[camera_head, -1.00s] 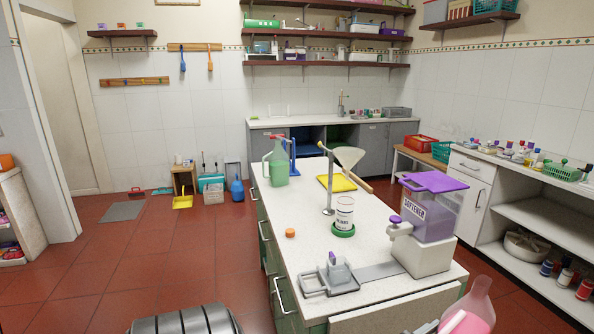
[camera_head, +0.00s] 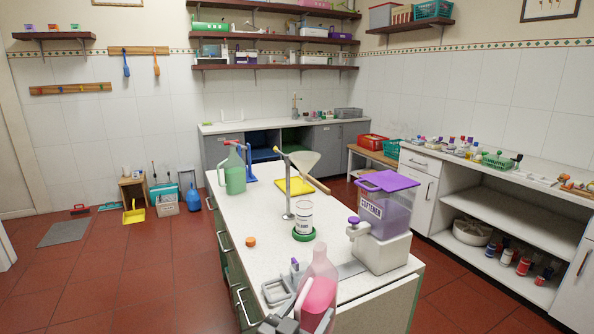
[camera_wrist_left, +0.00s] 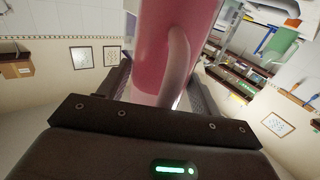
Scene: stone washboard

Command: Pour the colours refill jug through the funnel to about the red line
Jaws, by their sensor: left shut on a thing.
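A translucent pink jug (camera_head: 320,284) stands upright at the near end of the counter, at the bottom of the head view. My left gripper (camera_head: 287,322) is shut on it; in the left wrist view the pink jug (camera_wrist_left: 170,40) and its curved handle lie between the fingers. A pale funnel (camera_head: 305,160) hangs on a stand (camera_head: 288,196) further back. A white-and-clear container (camera_head: 304,217) with a dark label sits on a green base (camera_head: 303,235) near the stand. The red line is too small to make out. My right gripper is not in view.
A softener dispenser (camera_head: 382,215) with a purple lid stands right of the container. A grey metal tray (camera_head: 278,291) lies left of the jug. An orange cap (camera_head: 250,241), a green jug (camera_head: 234,173) and a yellow tray (camera_head: 294,187) are on the counter. Its left middle is clear.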

